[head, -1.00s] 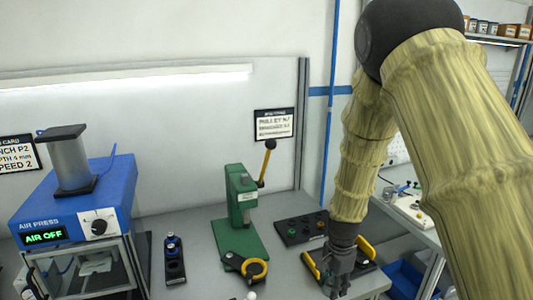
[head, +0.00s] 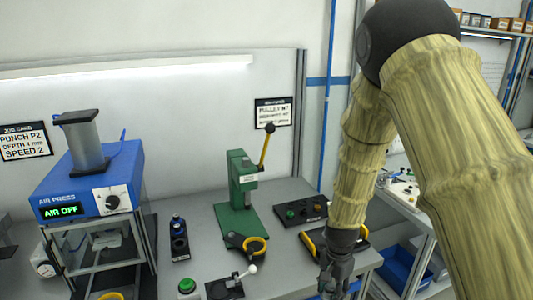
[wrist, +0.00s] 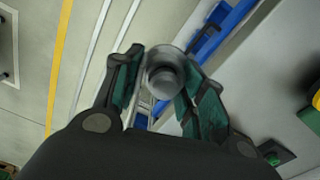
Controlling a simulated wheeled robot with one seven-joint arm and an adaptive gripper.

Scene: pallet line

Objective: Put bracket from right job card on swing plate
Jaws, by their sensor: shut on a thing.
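My gripper (wrist: 162,90) is shut on a round grey metal part (wrist: 166,80), which sits between its dark green finger pads in the wrist view. In the head view my gripper (head: 336,272) hangs near the bench's right front edge, and the part cannot be made out there. The right card (head: 273,112) hangs on the back wall; its small text is blurred, though one line seems to name a bracket. A dark plate with a white-knobbed lever (head: 228,287) lies at the bench front; I cannot tell whether it is the swing plate.
A blue air press (head: 90,185) reading AIR OFF stands left. A green button (head: 186,286) is at the front. A yellow-handled tray (head: 312,243) lies behind my gripper. Blue bins (head: 400,265) are right.

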